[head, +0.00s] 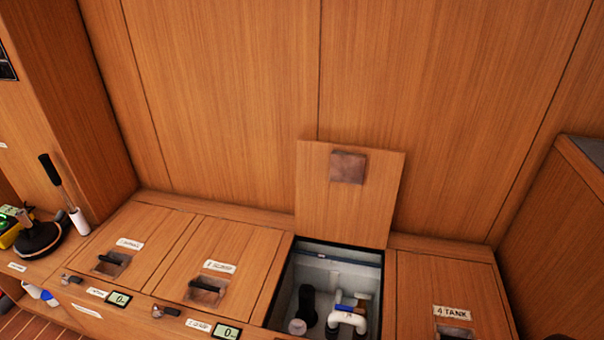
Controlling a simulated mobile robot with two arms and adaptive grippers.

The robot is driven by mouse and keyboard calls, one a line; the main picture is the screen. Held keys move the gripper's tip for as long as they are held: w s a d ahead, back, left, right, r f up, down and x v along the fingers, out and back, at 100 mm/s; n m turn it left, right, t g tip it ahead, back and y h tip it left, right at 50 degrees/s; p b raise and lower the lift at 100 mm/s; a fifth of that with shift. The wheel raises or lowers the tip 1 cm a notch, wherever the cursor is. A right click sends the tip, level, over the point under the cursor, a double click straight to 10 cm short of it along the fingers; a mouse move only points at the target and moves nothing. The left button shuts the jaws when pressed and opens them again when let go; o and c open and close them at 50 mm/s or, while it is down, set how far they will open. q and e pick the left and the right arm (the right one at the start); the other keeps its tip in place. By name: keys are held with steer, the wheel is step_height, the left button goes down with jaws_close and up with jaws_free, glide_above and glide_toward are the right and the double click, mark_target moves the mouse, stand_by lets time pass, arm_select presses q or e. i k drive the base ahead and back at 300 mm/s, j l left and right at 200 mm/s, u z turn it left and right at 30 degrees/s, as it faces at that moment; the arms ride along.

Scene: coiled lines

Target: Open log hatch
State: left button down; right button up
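A row of wooden hatches is set in a bench top. The third hatch lid (345,205) stands raised against the back wall, with a brown square patch (348,167) on its face. No label shows on this lid, so I cannot read whether it is the log hatch. Its compartment (292,285) is open below, with a black cylinder (306,303), a white pipe (347,319) and a blue valve handle (345,308) inside. Neither gripper is in view.
The first hatch (128,240), the second hatch (236,255), labelled SUMP, and the hatch marked 4 TANK (440,285) are shut. A black-handled tool (52,170) and a black winch-like base (42,238) stand at the left. A wooden cabinet (560,230) bounds the right.

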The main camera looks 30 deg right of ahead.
mark_target(345, 194)
steer(key=k+z, duration=0.15)
steer(key=z, duration=1.45)
